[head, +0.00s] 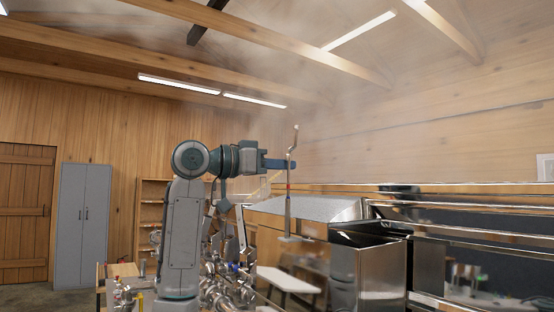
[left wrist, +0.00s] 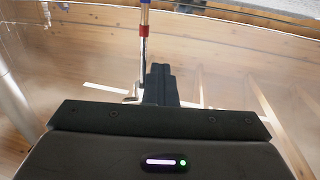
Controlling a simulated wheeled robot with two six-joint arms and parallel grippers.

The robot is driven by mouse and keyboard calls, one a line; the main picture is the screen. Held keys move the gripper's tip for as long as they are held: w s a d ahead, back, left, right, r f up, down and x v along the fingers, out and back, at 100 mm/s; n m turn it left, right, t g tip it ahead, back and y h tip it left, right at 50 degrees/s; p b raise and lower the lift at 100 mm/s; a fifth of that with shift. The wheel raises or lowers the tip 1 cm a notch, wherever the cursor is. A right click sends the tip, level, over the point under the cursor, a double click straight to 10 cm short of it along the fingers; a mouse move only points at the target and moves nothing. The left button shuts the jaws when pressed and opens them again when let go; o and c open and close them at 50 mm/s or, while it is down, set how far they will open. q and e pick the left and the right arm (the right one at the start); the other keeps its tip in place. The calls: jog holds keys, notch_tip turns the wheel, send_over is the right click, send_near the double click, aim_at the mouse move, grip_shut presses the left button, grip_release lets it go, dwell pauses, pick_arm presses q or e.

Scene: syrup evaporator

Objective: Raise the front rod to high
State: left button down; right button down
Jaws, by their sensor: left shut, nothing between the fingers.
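A thin upright metal rod (head: 288,207) with a bent, hooked top stands in front of the evaporator in the head view. It has a red band partway up. My left gripper (head: 292,163) is level with the rod's upper part, below the hook. In the left wrist view, the rod (left wrist: 144,48) comes down from the top edge, showing a blue and a red band. The dark fingers of my left gripper (left wrist: 160,72) are shut and empty, just beside the rod. I cannot tell whether they touch it. My right gripper is not in view.
A shiny metal box (head: 370,272) and the evaporator's polished rails (head: 470,233) stand to the right of the rod. Pipes and valves (head: 235,285) crowd the space below my left arm. A grey cabinet (head: 83,210) stands far left. Steam hangs above; the air over the rod is free.

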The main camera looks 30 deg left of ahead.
pick_arm(q)
jog(key=c, duration=2.2)
grip_release()
jog(key=shift+d, duration=0.35)
